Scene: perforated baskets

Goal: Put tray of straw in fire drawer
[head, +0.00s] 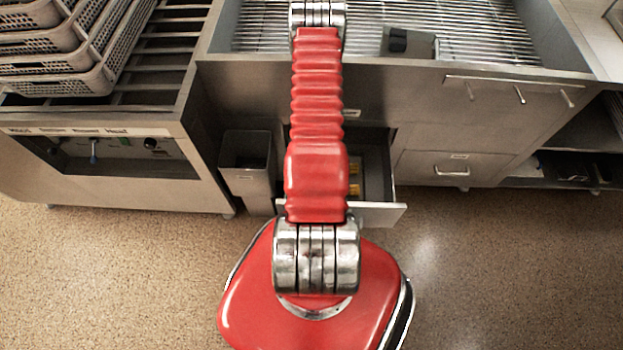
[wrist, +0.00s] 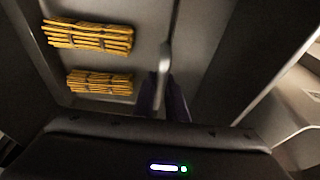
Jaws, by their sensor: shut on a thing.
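In the wrist view, two yellow straw bundles (wrist: 88,36) lie on a grey tray (wrist: 120,62). My gripper (wrist: 164,92) shows there with its dark fingers on either side of a pale upright grip, which looks like part of the tray. In the head view, an open drawer (head: 382,214) sticks out under the grill counter. Yellow straw (head: 354,188) shows inside its outline, partly behind my red arm. My gripper is hidden in the head view. Whether the tray rests on the drawer floor or hangs above it cannot be told.
A grey bin (head: 247,166) stands just left of the drawer. A closed drawer (head: 453,168) is to its right. Perforated baskets (head: 62,82) are stacked on the left rack. The floor in front is clear.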

